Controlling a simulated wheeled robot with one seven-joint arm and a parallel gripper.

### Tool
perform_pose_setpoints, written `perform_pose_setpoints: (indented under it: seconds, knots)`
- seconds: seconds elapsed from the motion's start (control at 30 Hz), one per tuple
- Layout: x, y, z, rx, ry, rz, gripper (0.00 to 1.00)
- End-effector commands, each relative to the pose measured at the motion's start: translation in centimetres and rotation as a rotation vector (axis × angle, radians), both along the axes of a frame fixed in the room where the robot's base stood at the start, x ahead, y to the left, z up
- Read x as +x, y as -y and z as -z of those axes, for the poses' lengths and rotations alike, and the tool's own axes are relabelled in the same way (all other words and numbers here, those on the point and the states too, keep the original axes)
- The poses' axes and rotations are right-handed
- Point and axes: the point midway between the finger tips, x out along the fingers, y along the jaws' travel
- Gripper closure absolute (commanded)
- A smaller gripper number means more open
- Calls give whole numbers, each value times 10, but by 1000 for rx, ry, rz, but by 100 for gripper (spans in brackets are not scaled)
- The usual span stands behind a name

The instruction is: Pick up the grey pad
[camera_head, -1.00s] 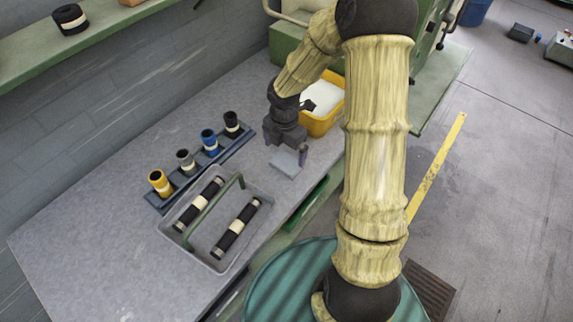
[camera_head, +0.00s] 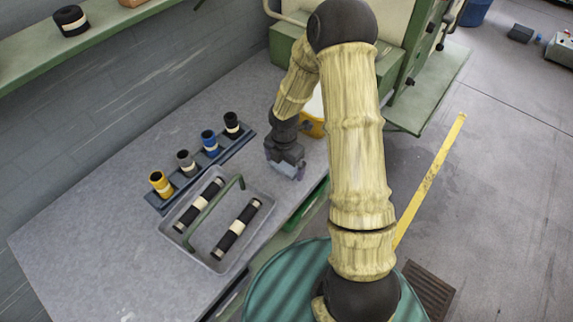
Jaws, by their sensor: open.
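The grey pad (camera_head: 286,171) lies on the workbench, to the right of the grey tray, and is mostly hidden beneath my gripper. Only a small light grey-blue part of it shows between the fingers. My gripper (camera_head: 286,165) points down over the pad with its jaws open around it. I cannot tell whether the fingers touch the pad.
A grey tray (camera_head: 172,229) with a green handle holds two dark rollers. A blue rack (camera_head: 154,200) behind it holds several cups. A yellow bin (camera_head: 311,127) stands to the right, partly behind my arm. The bench's front left (camera_head: 90,260) is clear.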

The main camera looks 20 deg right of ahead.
Motion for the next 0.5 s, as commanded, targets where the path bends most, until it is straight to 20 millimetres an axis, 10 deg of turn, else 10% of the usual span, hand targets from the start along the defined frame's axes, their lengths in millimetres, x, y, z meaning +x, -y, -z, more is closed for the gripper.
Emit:
perform_pose_setpoints:
  seconds: [0.5]
  knots:
    - [0, 0, 0, 0, 1, 0, 2]
